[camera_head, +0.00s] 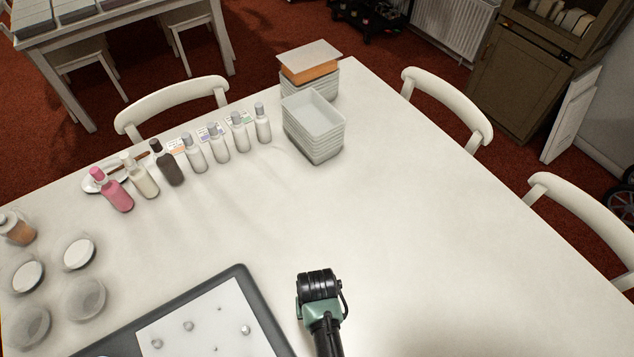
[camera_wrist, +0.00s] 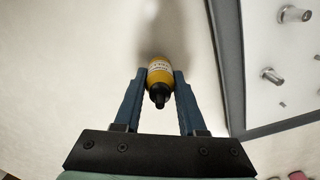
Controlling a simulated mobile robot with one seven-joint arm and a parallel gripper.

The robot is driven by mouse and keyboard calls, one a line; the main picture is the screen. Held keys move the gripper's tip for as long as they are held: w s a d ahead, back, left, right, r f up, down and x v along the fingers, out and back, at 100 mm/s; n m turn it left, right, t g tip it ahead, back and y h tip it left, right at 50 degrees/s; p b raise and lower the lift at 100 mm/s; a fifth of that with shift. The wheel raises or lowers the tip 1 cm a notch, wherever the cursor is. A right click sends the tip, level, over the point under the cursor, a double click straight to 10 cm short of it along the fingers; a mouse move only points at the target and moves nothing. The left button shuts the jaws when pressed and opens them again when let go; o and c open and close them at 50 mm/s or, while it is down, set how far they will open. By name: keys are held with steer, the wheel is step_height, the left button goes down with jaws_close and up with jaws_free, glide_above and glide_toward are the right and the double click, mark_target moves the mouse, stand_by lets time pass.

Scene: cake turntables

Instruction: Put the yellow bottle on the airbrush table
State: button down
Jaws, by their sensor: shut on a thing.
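The yellow bottle (camera_wrist: 160,73) has a black cap and a pale label. In the wrist view it sits between the two blue fingers of my gripper (camera_wrist: 160,80), which are shut on its sides. Its black cap points toward the gripper's palm. In the head view my wrist is over the white table (camera_head: 400,210), just right of the dark-edged board, and it hides the fingers and the bottle. I cannot tell whether the bottle touches the tabletop. No table in view is clearly marked as the airbrush table; another table (camera_head: 95,22) stands at the top left.
The dark-edged board (camera_head: 262,308) with a white sheet and small metal parts lies beside my gripper. A row of several bottles (camera_head: 219,143), stacked white trays (camera_head: 314,128) and round lidded jars (camera_head: 80,252) stand on the table. Chairs (camera_head: 448,105) surround it. The right side is clear.

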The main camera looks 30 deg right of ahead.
steer(key=shift+f, duration=0.3)
steer(key=shift+f, duration=0.15)
steer(key=shift+c, duration=2.4)
jaws_free()
step_height(320, 180, up, 12)
steer(key=shift+r+p, duration=0.2)
steer(key=shift+p, duration=0.15)
